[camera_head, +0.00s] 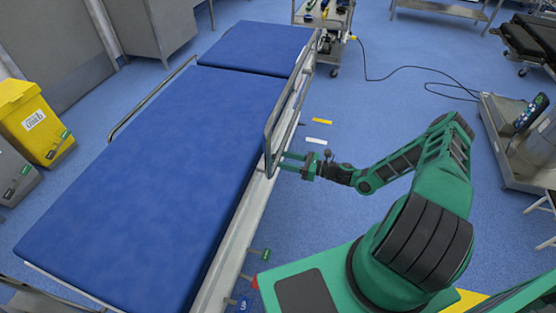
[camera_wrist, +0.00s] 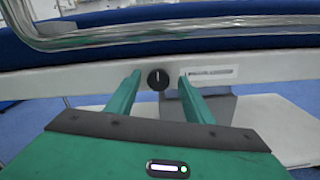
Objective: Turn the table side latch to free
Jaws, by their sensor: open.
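The operating table (camera_head: 150,160) has a blue padded top and a pale side rail. In the wrist view, a round black knob (camera_wrist: 158,83), which looks like the side latch, sits on the pale rail (camera_wrist: 90,83) with a short white upright mark on its face. My gripper (camera_wrist: 159,76) is open, with one green finger on each side of the knob and a gap to it on both sides. I cannot tell how far forward the fingertips reach. In the head view my gripper (camera_head: 285,161) is at the table's right side, and the knob is hidden there.
A metal guard rail (camera_head: 269,135) stands along the table edge above my gripper; its bars (camera_wrist: 150,35) cross the top of the wrist view. Green levers (camera_head: 262,254) stick out lower along the side. A slotted white plate (camera_wrist: 212,72) lies right of the knob.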

